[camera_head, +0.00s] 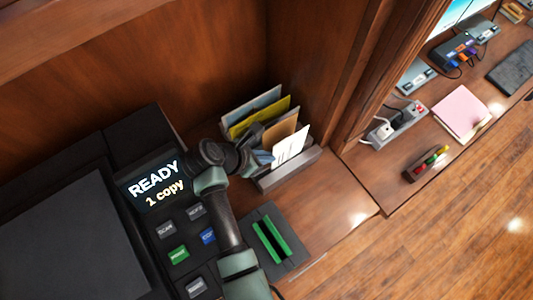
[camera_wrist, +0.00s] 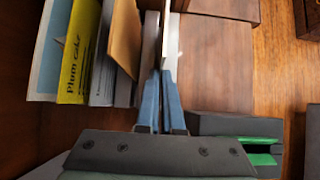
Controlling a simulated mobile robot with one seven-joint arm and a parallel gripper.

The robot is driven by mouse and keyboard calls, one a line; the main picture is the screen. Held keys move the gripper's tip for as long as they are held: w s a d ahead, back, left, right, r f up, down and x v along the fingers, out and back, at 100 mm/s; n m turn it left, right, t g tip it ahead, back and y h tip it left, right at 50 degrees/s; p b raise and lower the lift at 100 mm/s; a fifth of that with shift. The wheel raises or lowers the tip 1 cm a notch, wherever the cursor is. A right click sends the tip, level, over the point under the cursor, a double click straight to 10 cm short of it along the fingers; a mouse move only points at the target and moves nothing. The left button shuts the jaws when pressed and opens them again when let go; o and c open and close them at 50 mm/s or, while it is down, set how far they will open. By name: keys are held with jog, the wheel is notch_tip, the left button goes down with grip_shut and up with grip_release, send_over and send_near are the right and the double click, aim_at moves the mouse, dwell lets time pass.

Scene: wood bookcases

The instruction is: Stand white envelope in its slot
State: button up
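The white envelope (camera_head: 290,147) is upright and slightly tilted at the front of the grey letter holder (camera_head: 292,172). In the wrist view the envelope (camera_wrist: 172,40) shows edge-on as a thin white strip. My gripper (camera_head: 264,158) has its blue-grey fingers (camera_wrist: 160,88) closed together at the envelope's near edge. A grey wall of the holder stands close to the envelope's left in the wrist view. I cannot tell whether the envelope's bottom rests inside the slot.
The holder also carries a blue (camera_head: 251,106), a yellow (camera_head: 259,117) and a brown envelope (camera_head: 282,130). A dark stand with green bars (camera_head: 270,240) lies nearer. A printer panel (camera_head: 158,187) is left. A power strip (camera_head: 397,123) and pink pad (camera_head: 461,111) lie beyond the wooden partition.

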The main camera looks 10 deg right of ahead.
jog(key=o, duration=0.5)
jog(key=shift+c, duration=0.2)
jog(key=b+v, duration=0.1)
jog(key=v, duration=0.6)
jog(key=shift+r, duration=0.25)
